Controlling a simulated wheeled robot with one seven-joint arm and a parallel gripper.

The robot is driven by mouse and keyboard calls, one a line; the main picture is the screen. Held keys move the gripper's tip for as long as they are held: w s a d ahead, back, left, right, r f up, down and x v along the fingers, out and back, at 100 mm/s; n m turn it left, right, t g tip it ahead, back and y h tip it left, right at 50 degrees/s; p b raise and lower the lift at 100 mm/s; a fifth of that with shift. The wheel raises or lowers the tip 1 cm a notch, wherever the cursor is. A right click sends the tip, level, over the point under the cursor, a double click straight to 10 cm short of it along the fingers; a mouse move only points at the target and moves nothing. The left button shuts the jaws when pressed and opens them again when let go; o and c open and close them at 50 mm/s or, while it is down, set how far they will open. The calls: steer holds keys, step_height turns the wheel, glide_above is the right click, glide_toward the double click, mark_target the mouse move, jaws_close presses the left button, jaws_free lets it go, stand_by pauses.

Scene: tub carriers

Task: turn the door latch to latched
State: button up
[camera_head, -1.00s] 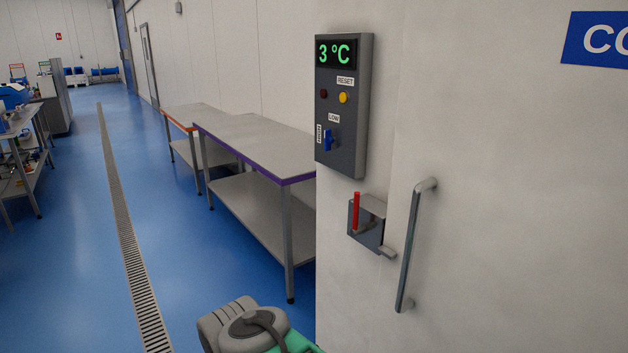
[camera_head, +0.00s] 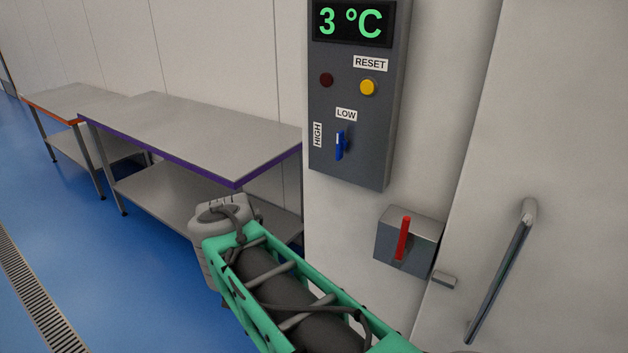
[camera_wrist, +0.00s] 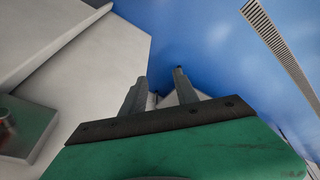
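The door latch is a grey box (camera_head: 388,245) on the white wall beside the door's edge. Its red lever (camera_head: 403,238) stands about upright on the front face. A small grey block (camera_head: 444,281) sits on the door side, just right of the box. In the wrist view a grey box (camera_wrist: 28,122) shows at the left edge with a blurred bit of red, cut off by the frame. My gripper (camera_wrist: 161,76) is open and empty in the wrist view, its two fingers apart over blue floor, away from the lever. In the head view its fingers are not visible.
A control panel (camera_head: 351,100) with a blue switch, yellow button and 3 °C display is above the latch. The door has a long metal handle (camera_head: 502,270) at right. A purple-edged table (camera_head: 190,130) stands left of the wall. Blue floor (camera_head: 130,270) is clear at lower left.

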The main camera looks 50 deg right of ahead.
steer(key=s+d+r+m+g+h+p, duration=0.1)
steer(key=s+d+r+m+g+p, duration=0.2)
steer(key=d+r+m, duration=0.5)
steer(key=s+d+r+m+h+p, duration=0.1)
steer(key=s+d+r+m+p, duration=0.3)
steer(key=d, duration=0.5)
steer(key=s+d+r+m+g+y, duration=0.2)
steer(key=s+d+r+m, duration=0.35)
steer(key=s+m, duration=0.35)
steer(key=b, duration=0.1)
glide_above(398, 257)
steer(key=f, duration=0.6)
steer(key=shift+w+d+f, duration=0.15)
steer(key=shift+d+f, duration=0.15)
steer(key=shift+f, duration=0.05)
steer(key=shift+d+f, duration=0.1)
steer(key=shift+f, duration=0.2)
steer(key=shift+g+h, duration=0.3)
jaws_close()
